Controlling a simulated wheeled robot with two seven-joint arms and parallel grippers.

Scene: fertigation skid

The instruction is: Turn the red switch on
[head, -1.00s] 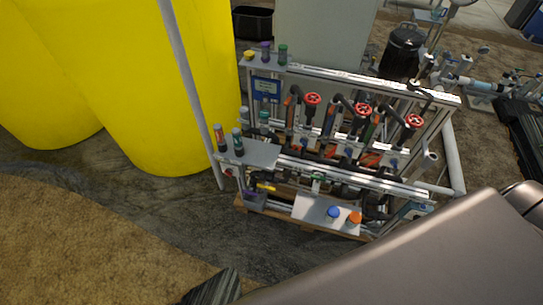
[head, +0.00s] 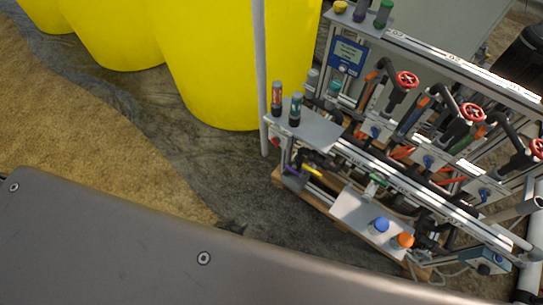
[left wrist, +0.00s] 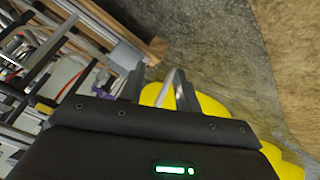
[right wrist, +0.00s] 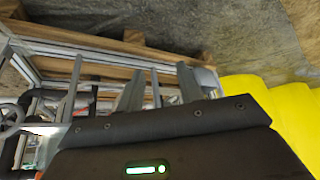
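A small red part (head: 275,141), which looks like the red switch, sits at the left end of the skid under the grey shelf plate in the head view. It is too small to tell its position. My left gripper (head: 234,227) shows only as a dark tip behind my arm, lower left of the skid and apart from it. In the left wrist view its fingers (left wrist: 155,82) are apart with nothing between them. My right gripper (right wrist: 158,82) is hidden in the head view; in its wrist view the fingers are apart and empty, with the skid's frame beyond.
Three red handwheels (head: 407,80) stand on the skid's pipework. Bottles (head: 295,110) stand on the shelf plate (head: 318,130); blue-capped (head: 379,225) and orange-capped (head: 402,241) containers stand lower. A grey pole (head: 260,70) and yellow tanks (head: 205,60) are at left. Floor before the tanks is clear.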

